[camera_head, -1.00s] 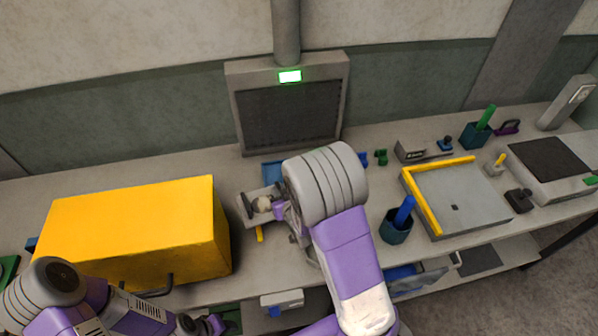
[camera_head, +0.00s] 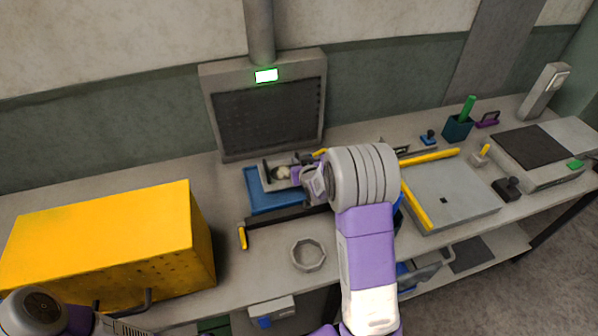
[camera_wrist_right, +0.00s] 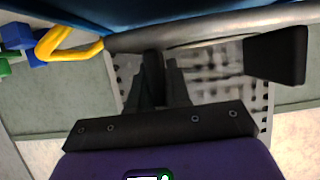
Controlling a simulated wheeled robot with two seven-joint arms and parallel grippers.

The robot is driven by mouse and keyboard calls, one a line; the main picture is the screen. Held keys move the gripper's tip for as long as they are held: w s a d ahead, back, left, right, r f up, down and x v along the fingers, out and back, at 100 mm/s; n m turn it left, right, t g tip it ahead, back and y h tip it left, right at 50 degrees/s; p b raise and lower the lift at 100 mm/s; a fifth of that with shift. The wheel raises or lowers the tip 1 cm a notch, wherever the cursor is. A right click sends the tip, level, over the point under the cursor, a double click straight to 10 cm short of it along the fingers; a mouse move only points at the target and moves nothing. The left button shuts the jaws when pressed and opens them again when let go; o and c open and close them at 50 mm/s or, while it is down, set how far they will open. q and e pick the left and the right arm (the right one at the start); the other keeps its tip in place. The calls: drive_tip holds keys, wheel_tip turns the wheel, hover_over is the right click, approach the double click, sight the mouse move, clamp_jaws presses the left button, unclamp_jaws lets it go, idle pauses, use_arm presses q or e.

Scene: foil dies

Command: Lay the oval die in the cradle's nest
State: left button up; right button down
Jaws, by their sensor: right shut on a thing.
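My right gripper (camera_head: 287,172) is at the back middle of the bench, above a blue tray (camera_head: 257,199), shut on a small pale, rounded piece, apparently the oval die (camera_head: 283,173). The wrist and arm partly hide it. In the right wrist view, a curved grey edge (camera_wrist_right: 205,30) passes by the dark fingers, with blue beyond it. I cannot tell for sure which thing is the cradle or see its nest. A grey ring (camera_head: 308,255) lies on the bench in front of the gripper. My left arm shows only at the bottom left; its gripper is out of view.
A large yellow box (camera_head: 100,240) stands at left. A dark bar with a yellow end (camera_head: 243,237) lies in front of the tray. A framed dark screen (camera_head: 268,115) stands behind. A grey plate with yellow edging (camera_head: 455,195) is at right. Bench around the ring is clear.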

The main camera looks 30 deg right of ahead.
drive_tip(key=shift+f, duration=1.55)
drive_tip(key=shift+b, duration=0.3)
drive_tip(key=shift+f, duration=0.15)
drive_tip(key=c, duration=1.1)
unclamp_jaws()
